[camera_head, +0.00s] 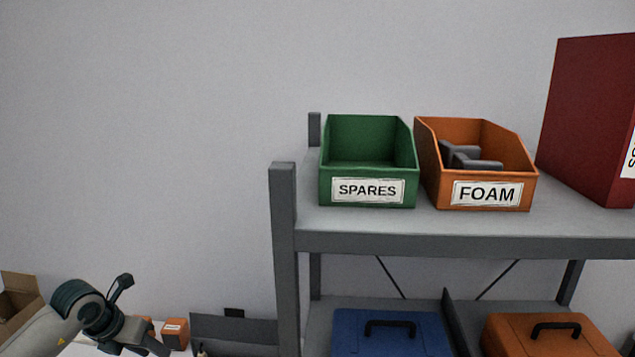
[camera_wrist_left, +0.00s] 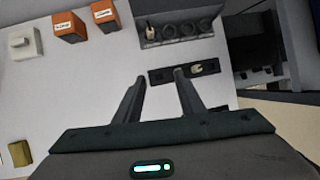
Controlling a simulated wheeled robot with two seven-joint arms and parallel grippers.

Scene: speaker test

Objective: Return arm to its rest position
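My left arm comes in at the lower left of the head view. Its wrist and gripper (camera_head: 150,346) point down to the right, low in the picture, over a white worktop. In the left wrist view the two dark fingers of my left gripper (camera_wrist_left: 160,77) stand apart with nothing held between them. The worktop (camera_wrist_left: 75,85) lies beyond the fingertips. My right arm and gripper are not in view.
Two orange boxes (camera_wrist_left: 69,27), a grey holder with round openings (camera_wrist_left: 178,30) and a black strip (camera_wrist_left: 184,71) are on the worktop. A grey shelf (camera_head: 440,243) holds a green SPARES bin (camera_head: 367,165) and an orange FOAM bin (camera_head: 487,193). A cardboard box (camera_head: 20,300) is far left.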

